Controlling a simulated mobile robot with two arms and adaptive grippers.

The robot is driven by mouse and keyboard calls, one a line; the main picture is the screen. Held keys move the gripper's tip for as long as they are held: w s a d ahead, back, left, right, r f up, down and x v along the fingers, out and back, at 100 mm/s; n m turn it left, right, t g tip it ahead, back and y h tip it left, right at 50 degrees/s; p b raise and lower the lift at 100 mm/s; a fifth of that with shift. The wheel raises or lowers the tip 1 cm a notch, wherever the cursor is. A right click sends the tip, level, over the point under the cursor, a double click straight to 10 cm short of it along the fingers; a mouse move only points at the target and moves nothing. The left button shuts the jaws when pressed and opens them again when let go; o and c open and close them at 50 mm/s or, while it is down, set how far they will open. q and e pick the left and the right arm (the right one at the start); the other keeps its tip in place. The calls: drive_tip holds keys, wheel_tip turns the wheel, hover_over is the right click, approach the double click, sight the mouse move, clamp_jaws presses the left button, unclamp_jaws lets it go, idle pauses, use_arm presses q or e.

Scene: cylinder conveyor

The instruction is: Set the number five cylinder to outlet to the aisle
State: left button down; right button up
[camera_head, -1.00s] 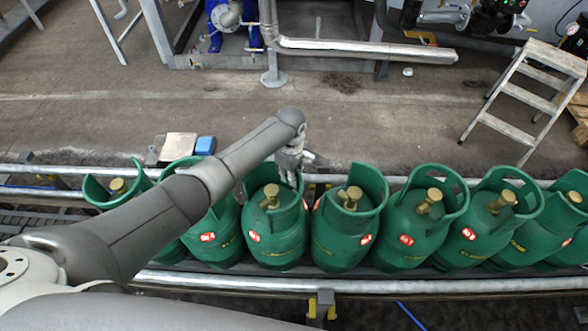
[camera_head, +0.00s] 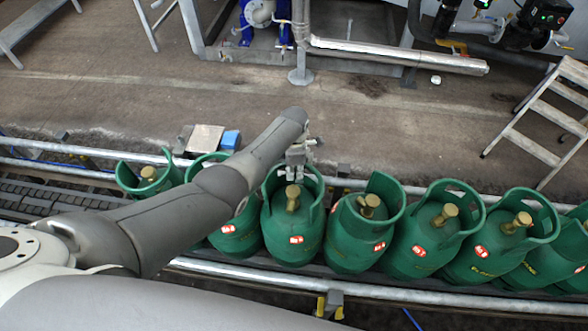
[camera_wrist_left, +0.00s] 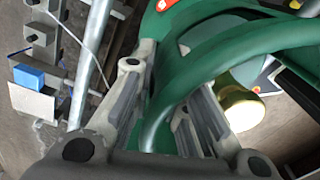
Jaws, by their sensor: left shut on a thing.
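A row of green gas cylinders with brass valves, guard collars and small red-and-white labels stands upright on the conveyor (camera_head: 70,186). My left gripper (camera_head: 295,172) is shut on the guard collar of one cylinder (camera_head: 290,222), at its far side. That cylinder's brass valve points toward the near side, and its label faces near. In the left wrist view the two fingers (camera_wrist_left: 166,88) straddle the green collar, with the brass valve (camera_wrist_left: 238,104) beside them. I cannot read which cylinder is number five. My right gripper is not in view.
Neighbouring cylinders stand close on the left (camera_head: 236,236) and right (camera_head: 362,234). Metal rails (camera_head: 420,300) run along the conveyor. A blue box (camera_head: 231,140) sits beyond it. A step ladder (camera_head: 545,125) stands at the far right. The floor beyond is mostly clear.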

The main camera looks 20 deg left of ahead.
use_arm(q)
drive_tip(key=shift+a+n, duration=0.35)
drive_tip(key=shift+n, duration=0.25)
drive_tip(key=shift+r, duration=0.1)
drive_tip(key=c, duration=1.5)
unclamp_jaws()
drive_tip(key=shift+o, duration=0.2)
wheel_tip(320, 180, up, 12)
drive_tip(key=shift+f, duration=0.1)
